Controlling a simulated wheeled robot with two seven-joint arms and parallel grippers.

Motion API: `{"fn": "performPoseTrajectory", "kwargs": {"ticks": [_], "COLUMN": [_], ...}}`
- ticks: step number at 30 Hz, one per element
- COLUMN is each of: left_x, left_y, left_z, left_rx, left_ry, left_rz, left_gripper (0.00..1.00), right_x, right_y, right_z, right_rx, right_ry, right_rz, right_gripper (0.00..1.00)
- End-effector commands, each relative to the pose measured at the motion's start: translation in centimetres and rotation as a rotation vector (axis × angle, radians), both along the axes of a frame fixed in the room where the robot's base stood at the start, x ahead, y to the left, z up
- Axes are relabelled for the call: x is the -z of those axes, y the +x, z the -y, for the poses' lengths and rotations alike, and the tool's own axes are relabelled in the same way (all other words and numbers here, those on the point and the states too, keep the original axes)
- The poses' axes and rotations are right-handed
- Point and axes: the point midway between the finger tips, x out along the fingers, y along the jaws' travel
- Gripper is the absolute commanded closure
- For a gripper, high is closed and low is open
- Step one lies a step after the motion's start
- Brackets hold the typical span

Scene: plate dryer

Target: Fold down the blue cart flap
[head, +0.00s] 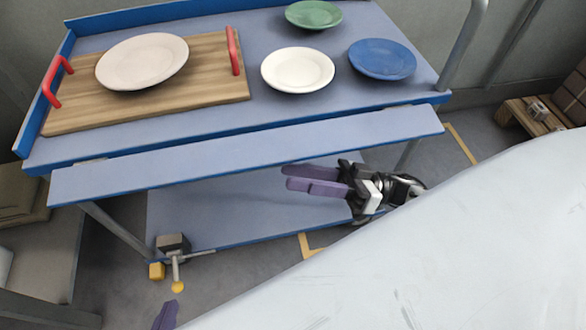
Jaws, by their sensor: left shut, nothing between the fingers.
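The blue cart flap (245,155) is a long blue-grey panel with a blue edge, along the near side of the cart top (225,112). It sticks out from the cart; its exact angle is hard to tell. My left gripper (165,315) shows only as a purple fingertip at the bottom edge, shut and empty, away from the flap.
On the cart top are a wooden tray (205,88) with red handles and a pinkish plate (142,61), a white plate (297,70), a blue plate (382,60) and a green plate (313,14). A large pale surface covers the lower right. A pallet (535,118) stands at far right.

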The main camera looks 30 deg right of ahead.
Motion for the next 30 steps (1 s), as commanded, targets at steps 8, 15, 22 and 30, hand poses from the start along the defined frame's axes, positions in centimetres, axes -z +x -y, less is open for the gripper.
{"fn": "performPoseTrajectory", "kwargs": {"ticks": [8, 15, 22, 30], "left_x": [0.2, 1.0, 1.7, 2.6], "left_y": [-0.1, -0.1, -0.1, -0.1], "left_z": [0.0, 0.0, 0.0, 0.0], "left_rx": [0.001, 0.001, 0.0, 0.0], "left_ry": [0.0, 0.001, 0.0, 0.0], "left_rz": [0.0, -0.001, -0.001, -0.001], "left_gripper": [1.0, 1.0, 1.0, 1.0], "right_x": [0.2, 1.0, 1.6, 2.4], "right_y": [-0.1, -0.6, -1.1, -1.6], "right_z": [0.5, 2.0, 3.4, 5.1], "right_rx": [0.001, 0.0, 0.0, 0.001], "right_ry": [0.0, -0.001, -0.001, -0.001], "right_rz": [0.001, -0.001, 0.0, -0.001], "right_gripper": [0.7, 0.7, 0.7, 0.7]}}
